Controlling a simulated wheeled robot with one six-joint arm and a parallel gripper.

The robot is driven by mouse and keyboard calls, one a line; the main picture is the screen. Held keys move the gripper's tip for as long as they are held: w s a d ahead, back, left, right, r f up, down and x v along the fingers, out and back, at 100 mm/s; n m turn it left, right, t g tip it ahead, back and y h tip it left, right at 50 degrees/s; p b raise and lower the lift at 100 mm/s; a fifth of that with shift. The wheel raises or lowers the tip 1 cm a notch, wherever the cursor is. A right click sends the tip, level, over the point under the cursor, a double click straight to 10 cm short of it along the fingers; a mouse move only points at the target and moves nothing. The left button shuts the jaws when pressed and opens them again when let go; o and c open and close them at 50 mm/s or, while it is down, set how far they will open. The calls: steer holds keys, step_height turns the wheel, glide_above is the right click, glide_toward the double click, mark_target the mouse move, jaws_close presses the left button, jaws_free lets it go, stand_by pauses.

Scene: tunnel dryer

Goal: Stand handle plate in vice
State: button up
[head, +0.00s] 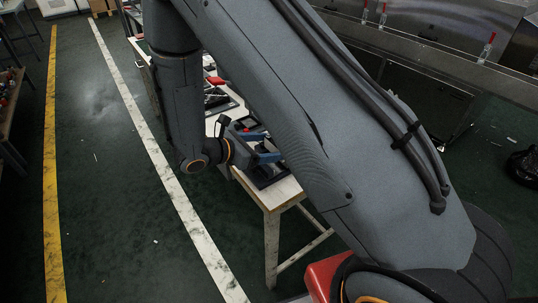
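My arm crosses the head view and bends down over the workbench. My gripper (252,143) is at its end, low over the near end of the bench, small and partly covered by the arm; its fingers cannot be told open or shut. A blue vice-like object (267,157) on a dark base (268,178) is right beside it at the near end of the bench. Whether they touch cannot be told. I cannot make out the handle plate.
The workbench (283,194) has a pale top with dark trays (218,103) and a red item (216,80) farther back. A metal machine (445,38) stands at the right. A black bag (523,166) lies on the green floor. The floor left of the bench is clear.

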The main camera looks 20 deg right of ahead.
steer(key=shift+f+p, duration=0.4)
steer(key=shift+f, duration=1.6)
steer(key=shift+f, duration=0.15)
steer(key=o, duration=1.1)
